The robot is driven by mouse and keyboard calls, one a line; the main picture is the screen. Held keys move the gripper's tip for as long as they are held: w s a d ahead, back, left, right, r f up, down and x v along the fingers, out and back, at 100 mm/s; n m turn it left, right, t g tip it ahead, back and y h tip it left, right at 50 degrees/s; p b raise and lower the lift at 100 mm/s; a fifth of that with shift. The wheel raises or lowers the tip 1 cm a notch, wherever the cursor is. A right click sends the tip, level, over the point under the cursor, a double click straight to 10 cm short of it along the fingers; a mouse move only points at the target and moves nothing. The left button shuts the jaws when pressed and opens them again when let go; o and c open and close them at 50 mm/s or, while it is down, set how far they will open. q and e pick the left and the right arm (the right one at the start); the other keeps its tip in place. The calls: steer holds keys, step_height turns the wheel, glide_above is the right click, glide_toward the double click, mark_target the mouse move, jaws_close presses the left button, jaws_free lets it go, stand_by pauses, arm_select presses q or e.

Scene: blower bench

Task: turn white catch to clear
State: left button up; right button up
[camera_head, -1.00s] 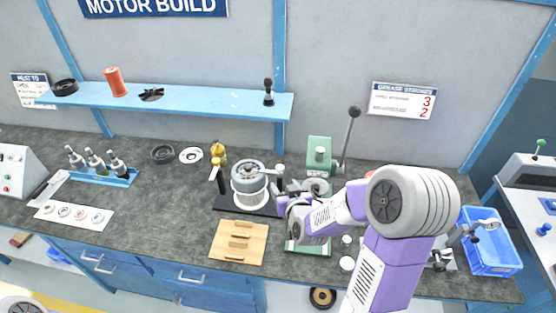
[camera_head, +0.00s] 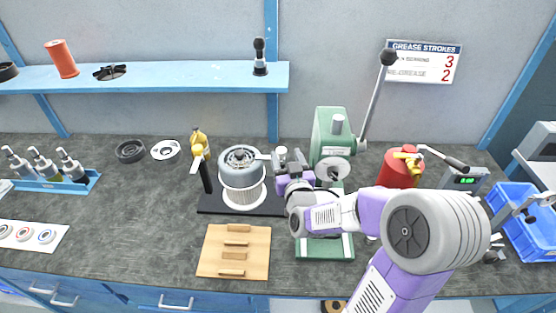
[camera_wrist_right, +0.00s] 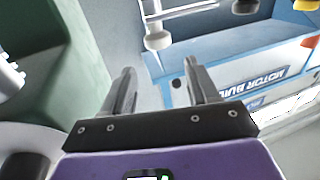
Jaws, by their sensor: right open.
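A grey motor housing (camera_head: 241,162) sits on a white ribbed base (camera_head: 243,195) on a black plate. A grey arm reaches from its top toward a small pale knob (camera_head: 281,151); I cannot tell whether this is the white catch. My left gripper is out of view.
A green press (camera_head: 331,135) with a long lever stands close behind my right wrist. A red canister (camera_head: 401,168) and a blue bin (camera_head: 530,222) are to the right. A wooden board (camera_head: 234,251) lies in front of the housing.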

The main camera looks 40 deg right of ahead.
mark_target(280, 147)
steer(key=shift+w+f+b, duration=0.15)
steer(key=shift+f+b, duration=0.3)
steer(key=shift+f, duration=0.5)
steer(key=x, duration=0.7)
steer(key=shift+w+d, duration=0.15)
steer(key=shift+w, duration=0.05)
jaws_close()
